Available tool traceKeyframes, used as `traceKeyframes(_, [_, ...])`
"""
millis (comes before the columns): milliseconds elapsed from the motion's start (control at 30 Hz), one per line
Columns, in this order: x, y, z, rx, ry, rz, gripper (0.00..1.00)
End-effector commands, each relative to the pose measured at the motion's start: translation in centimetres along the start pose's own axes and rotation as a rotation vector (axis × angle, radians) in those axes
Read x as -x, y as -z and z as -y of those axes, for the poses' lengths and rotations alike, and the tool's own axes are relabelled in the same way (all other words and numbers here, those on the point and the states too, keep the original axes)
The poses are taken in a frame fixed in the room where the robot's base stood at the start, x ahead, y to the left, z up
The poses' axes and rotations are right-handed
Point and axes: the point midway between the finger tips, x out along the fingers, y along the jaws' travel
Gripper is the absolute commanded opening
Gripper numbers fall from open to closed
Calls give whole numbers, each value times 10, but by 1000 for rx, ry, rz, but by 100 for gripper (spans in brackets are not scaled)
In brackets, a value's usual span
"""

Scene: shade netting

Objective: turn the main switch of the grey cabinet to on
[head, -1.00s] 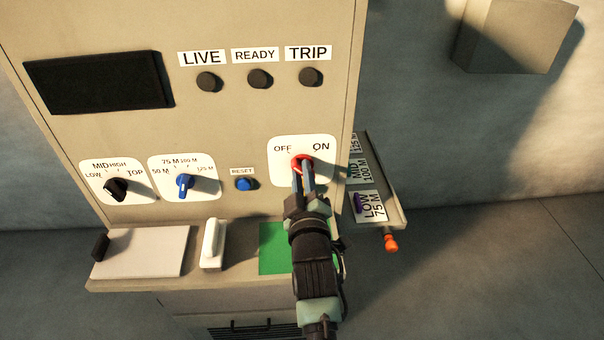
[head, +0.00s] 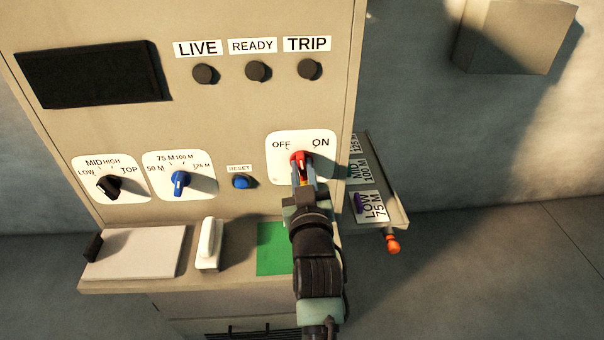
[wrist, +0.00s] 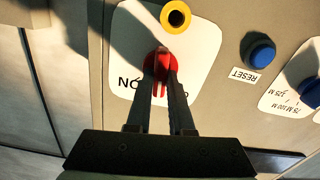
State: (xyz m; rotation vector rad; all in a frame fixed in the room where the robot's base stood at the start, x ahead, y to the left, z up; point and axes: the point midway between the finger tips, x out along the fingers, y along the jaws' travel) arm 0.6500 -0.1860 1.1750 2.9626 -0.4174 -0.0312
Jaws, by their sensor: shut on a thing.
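The grey cabinet (head: 225,120) fills the left and middle of the head view. Its main switch is a red knob (head: 299,160) on a white plate (head: 280,169) marked OFF at left and ON at right. My gripper (wrist: 159,82) is shut on the red knob, one finger on each side; it also shows in the head view (head: 303,178). In the wrist view the plate appears upside down, and the red knob (wrist: 161,66) points roughly between the two labels. The fingers partly cover the OFF label there. The LIVE, READY and TRIP lamps look dark.
A yellow ring with a dark centre (wrist: 175,16) is on the plate beside the knob. A blue reset button (head: 241,182) and a blue selector (head: 179,181) are to the left. A ledge with a white handle (head: 208,243) juts out below. A side shelf (head: 385,185) holds labelled cards.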

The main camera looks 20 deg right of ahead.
Motion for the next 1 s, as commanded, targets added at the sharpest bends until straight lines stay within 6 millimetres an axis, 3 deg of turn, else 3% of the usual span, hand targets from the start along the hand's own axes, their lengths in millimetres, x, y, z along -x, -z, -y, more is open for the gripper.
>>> traceKeyframes(600, [0, -1, -2, -583, 2, 3, 0])
traceKeyframes(1000, [0, -3, -4, -856, 0, 4, 0])
